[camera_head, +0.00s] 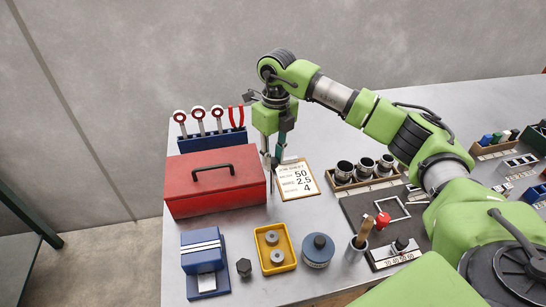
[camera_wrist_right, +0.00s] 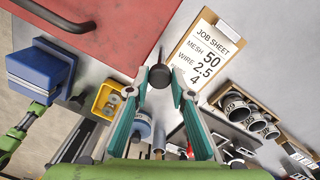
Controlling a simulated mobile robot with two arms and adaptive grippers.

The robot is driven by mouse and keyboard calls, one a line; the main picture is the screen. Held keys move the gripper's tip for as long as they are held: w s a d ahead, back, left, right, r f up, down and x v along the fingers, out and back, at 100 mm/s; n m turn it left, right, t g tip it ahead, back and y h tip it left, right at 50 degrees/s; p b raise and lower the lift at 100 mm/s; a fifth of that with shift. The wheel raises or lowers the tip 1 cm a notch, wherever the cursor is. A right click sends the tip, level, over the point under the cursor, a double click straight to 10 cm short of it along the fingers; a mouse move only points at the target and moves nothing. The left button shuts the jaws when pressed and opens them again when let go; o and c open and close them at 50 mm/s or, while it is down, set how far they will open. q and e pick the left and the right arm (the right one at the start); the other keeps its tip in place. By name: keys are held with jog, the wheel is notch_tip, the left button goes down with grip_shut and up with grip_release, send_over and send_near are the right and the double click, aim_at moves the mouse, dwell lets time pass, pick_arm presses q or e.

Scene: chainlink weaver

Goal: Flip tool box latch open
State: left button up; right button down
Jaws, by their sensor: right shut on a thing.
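The red tool box (camera_head: 215,184) sits lidded on the left of the table, with a black handle on top. Its corner also shows in the right wrist view (camera_wrist_right: 130,25). My right gripper (camera_head: 271,163) points down at the box's right side, beside the job sheet. In the right wrist view the gripper (camera_wrist_right: 160,76) is shut on a small dark part (camera_wrist_right: 160,78) just off the box's edge. I cannot tell for certain that this part is the latch. No other latch shows clearly. My left gripper is not in view.
The job sheet clipboard (camera_head: 297,179) lies right of the gripper. Behind the box stands a blue tool rack (camera_head: 212,140). In front are a blue block device (camera_head: 203,262), a yellow tray (camera_head: 263,267) and a blue round tin (camera_head: 317,250). A cup rack (camera_head: 364,182) stands further right.

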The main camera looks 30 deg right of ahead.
jog(key=c, duration=1.8)
grip_release()
jog(key=shift+o, duration=0.2)
notch_tip(320, 180, up, 12)
jog(key=shift+d, duration=0.3)
jog(key=shift+w, duration=0.1)
